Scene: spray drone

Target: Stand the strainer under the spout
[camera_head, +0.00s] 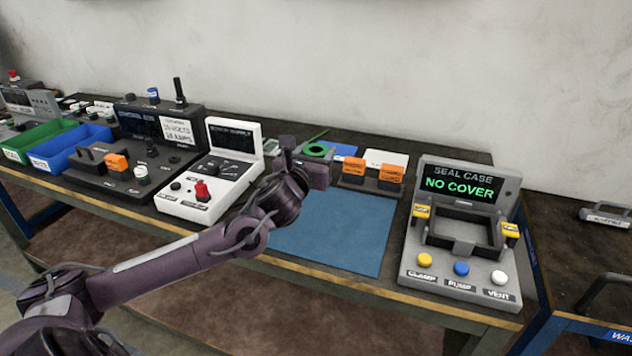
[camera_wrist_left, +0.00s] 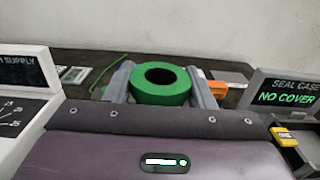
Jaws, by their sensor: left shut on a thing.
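My left gripper (camera_head: 316,156) reaches over the back of the middle bench. In the left wrist view its two grey fingers stand on either side of a green ring (camera_wrist_left: 160,94) with a dark round hole, and they are shut on it. The ring lies about flat in the fingers, and its green top (camera_head: 316,149) shows just beyond the gripper in the head view. I see nothing that is clearly a strainer or a spout. My right gripper is not in view.
A blue mat (camera_head: 345,235) is clear in front. The seal case station (camera_head: 455,285), reading NO COVER, stands to its right. Orange blocks (camera_head: 391,173) sit behind the mat. A white-fronted supply unit (camera_head: 190,206) and a blue bin (camera_head: 70,150) stand to the left.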

